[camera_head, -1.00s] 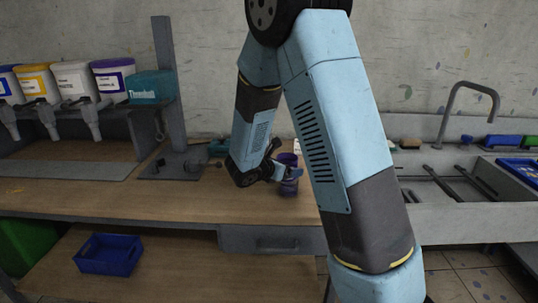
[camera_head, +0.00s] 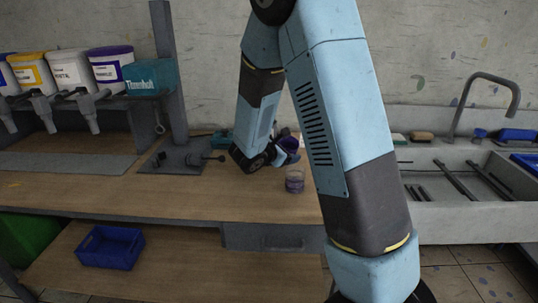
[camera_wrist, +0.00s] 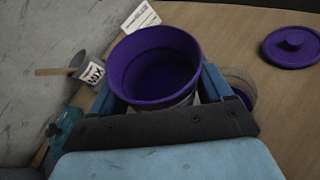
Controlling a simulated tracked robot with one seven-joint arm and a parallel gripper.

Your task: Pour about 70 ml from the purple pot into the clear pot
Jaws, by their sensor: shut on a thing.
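My gripper (camera_head: 284,155) is shut on the purple pot (camera_wrist: 155,62) and holds it above the worktop. The pot's open purple mouth faces the wrist camera, and its inside is purple; I cannot tell how much it holds. In the head view the purple pot (camera_head: 291,143) is small and partly hidden by my gripper. The clear pot (camera_head: 295,181) stands upright on the worktop, in front of and below the held pot, with purple liquid in it. In the wrist view the clear pot (camera_wrist: 246,80) shows at the right, partly hidden behind the purple pot and my gripper (camera_wrist: 155,100).
A purple lid (camera_wrist: 292,47) lies on the worktop (camera_head: 200,200). A labelled cup (camera_wrist: 90,70) with a stick and a white card (camera_wrist: 140,18) are nearby. A dark stand (camera_head: 180,158) is left of my gripper. A sink (camera_head: 450,175) is at the right.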

